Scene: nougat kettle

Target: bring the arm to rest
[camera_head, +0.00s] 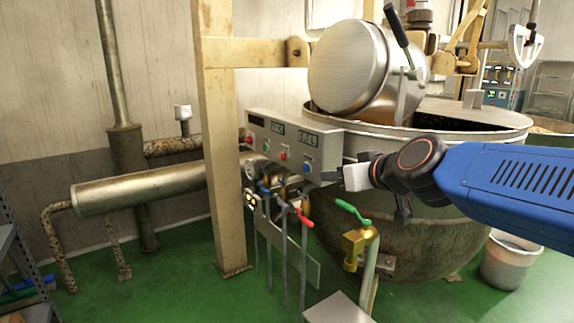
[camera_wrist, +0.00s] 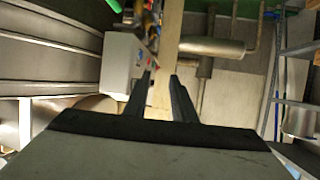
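My arm (camera_head: 500,185) reaches in from the right edge in the head view, roughly level, in front of the large kettle (camera_head: 420,235). My gripper (camera_head: 330,176) points left and is near the lower right end of the grey control box (camera_head: 290,140); whether it touches the box I cannot tell. In the wrist view my gripper's two dark fingers (camera_wrist: 161,76) stand apart with nothing seen held between them. The control box (camera_wrist: 118,62) shows to their left there, and a pale beam (camera_wrist: 165,62) shows beyond the gap.
A cream post (camera_head: 217,150) stands left of the control box. Red and green handled valves (camera_head: 298,214) (camera_head: 352,212) are below my gripper. A horizontal metal cylinder (camera_head: 145,188) is at left, a bucket (camera_head: 510,260) at right. Green floor (camera_head: 180,290) is open at lower left.

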